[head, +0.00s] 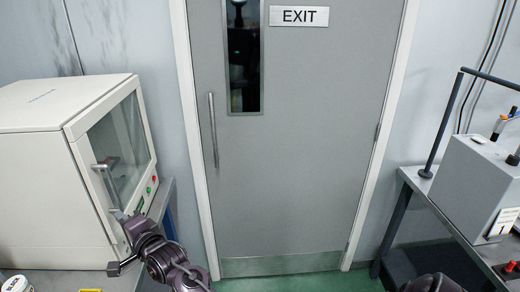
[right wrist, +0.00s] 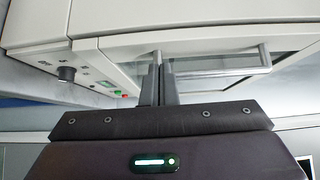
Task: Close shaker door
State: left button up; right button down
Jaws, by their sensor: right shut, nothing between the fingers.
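The shaker is a white box (head: 38,150) at the left of the head view. Its front door (head: 121,140) has a glass pane and a light bar handle (head: 105,187). The door lies against or very near the box front; I cannot tell whether a small gap is left. My right gripper (head: 122,215) is shut and empty at the lower end of the handle. In the right wrist view the closed fingers (right wrist: 160,75) point at the door front beside one end of the handle (right wrist: 220,72). Whether they touch it is unclear. My left gripper is not in view.
Green and red buttons (head: 150,186) and a dark knob (right wrist: 66,73) sit on the shaker's front panel. A grey exit door (head: 300,150) stands behind. A grey instrument (head: 475,185) stands on a bench at the right. Green floor between the benches is clear.

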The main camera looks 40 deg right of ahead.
jog(key=s+d+b, duration=0.1)
jog(key=s+b, duration=0.2)
jog(key=s, duration=0.5)
jog(key=s+f+n+g, duration=0.3)
jog(key=s+f, duration=0.1)
jog(key=f, duration=0.9)
jog(key=s+f+n+g, duration=0.3)
jog(key=s+f, duration=0.1)
jog(key=f, duration=0.9)
jog(key=s+f+n+g, duration=0.2)
jog(key=s+f+n, duration=0.1)
jog(key=f, duration=1.1)
jog(key=s+d+f+n+g+h, duration=0.1)
jog(key=s+d+f+n+g, duration=0.15)
jog(key=s+f, duration=0.6)
jog(key=s+d+f+n+g+h, duration=0.1)
jog(key=s+d+f+n+g, duration=0.15)
jog(key=s+f, duration=0.65)
jog(key=s+d+f+n+g, duration=0.2)
jog(key=s+d+f, duration=0.1)
jog(key=s, duration=0.7)
jog(key=s+d+f+n+g+h, duration=0.1)
jog(key=s+d+f+n, duration=0.1)
jog(key=s, duration=0.8)
jog(key=shift+s+d+f+g, duration=0.2)
jog(key=shift+d+f+g, duration=0.2)
jog(key=shift+d, duration=0.45)
